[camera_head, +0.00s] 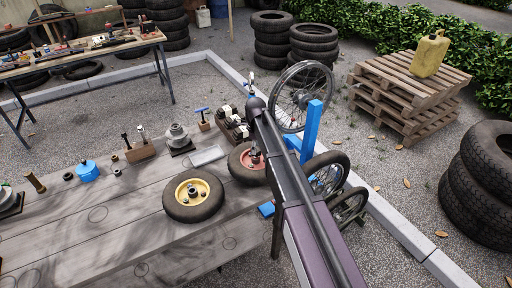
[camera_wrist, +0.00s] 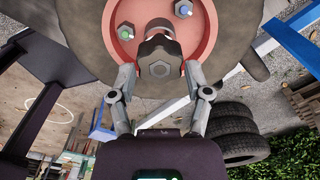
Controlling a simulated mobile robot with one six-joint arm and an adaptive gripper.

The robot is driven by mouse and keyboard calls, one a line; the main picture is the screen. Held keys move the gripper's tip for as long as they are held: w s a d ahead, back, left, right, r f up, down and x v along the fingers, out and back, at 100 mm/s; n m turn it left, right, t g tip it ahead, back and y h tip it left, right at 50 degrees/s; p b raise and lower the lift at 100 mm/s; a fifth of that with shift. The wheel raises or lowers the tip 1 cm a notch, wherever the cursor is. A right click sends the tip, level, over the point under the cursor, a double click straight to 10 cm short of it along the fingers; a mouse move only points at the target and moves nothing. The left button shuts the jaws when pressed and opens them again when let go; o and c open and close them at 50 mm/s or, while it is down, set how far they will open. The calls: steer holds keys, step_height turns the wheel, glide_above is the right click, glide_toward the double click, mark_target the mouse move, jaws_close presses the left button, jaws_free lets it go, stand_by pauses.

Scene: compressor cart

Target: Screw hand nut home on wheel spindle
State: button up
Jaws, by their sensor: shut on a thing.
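My gripper (camera_wrist: 160,78) is shut on a dark grey hand nut (camera_wrist: 160,50), with one fingertip on each side of it. The nut has a hexagonal face toward the wrist camera. It sits in front of the red hub (camera_wrist: 200,38) of a wheel with a dark tyre (camera_wrist: 85,30). A green bolt (camera_wrist: 125,32) and a blue bolt (camera_wrist: 183,9) show on the hub. In the head view the red-hubbed wheel (camera_head: 238,168) is partly hidden behind my arm.
A yellow-hubbed wheel (camera_head: 193,194) lies on the grey wooden bench (camera_head: 110,215). A blue upright post (camera_head: 311,130) and spoked wheels (camera_head: 303,97) stand close to my arm. A grey tray (camera_head: 207,155) and small parts lie behind.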

steer(key=shift+a+r, duration=0.1)
steer(key=shift+m, duration=1.1)
steer(key=o, duration=0.8)
steer(key=shift+m, duration=0.3)
steer(key=o, duration=0.5)
steer(key=shift+s+r, duration=0.15)
steer(key=shift+r+p, duration=3.4)
steer(key=shift+p, duration=0.05)
